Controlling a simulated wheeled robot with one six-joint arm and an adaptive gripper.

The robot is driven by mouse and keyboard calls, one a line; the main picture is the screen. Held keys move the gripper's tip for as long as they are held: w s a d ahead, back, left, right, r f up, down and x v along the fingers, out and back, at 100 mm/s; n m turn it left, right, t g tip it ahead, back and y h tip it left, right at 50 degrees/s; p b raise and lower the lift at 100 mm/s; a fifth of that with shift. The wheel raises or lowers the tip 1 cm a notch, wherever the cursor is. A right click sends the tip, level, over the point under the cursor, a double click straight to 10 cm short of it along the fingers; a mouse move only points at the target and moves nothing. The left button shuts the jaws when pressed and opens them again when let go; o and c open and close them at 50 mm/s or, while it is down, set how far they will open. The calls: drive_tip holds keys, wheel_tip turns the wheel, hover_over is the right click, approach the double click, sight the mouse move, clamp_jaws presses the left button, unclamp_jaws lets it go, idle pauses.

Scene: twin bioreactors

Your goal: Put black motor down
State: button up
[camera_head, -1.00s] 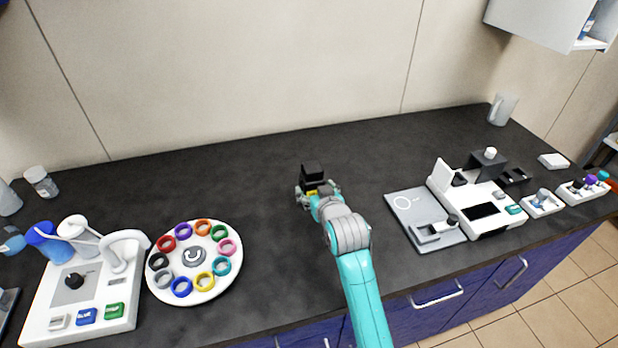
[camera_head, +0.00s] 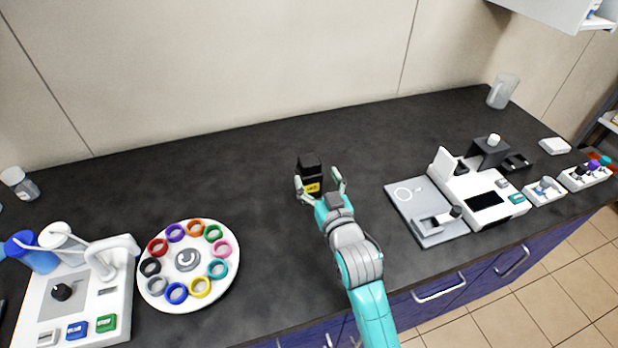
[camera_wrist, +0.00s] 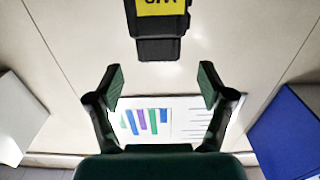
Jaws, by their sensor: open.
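The black motor (camera_head: 309,168), a dark block with a yellow label, stands upright on the dark worktop in the middle of the head view. In the wrist view the motor (camera_wrist: 160,30) shows at the top, its yellow label partly cut off by the frame edge. My gripper (camera_head: 319,184) is open just in front of the motor, its fingers spread wide. In the wrist view the gripper (camera_wrist: 160,80) is empty, and the motor lies beyond the fingertips, apart from them.
A round white tray (camera_head: 211,292) of coloured rings and a white device (camera_head: 115,300) with buttons stand left. A grey plate (camera_head: 405,209) and white instrument (camera_head: 470,172) stand right. The worktop around the motor is clear.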

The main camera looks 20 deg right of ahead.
sight(313, 166)
drive_tip(key=shift+w+r, duration=0.1)
drive_tip(key=shift+w, duration=3.2)
clamp_jaws()
drive_tip(key=shift+r, duration=0.15)
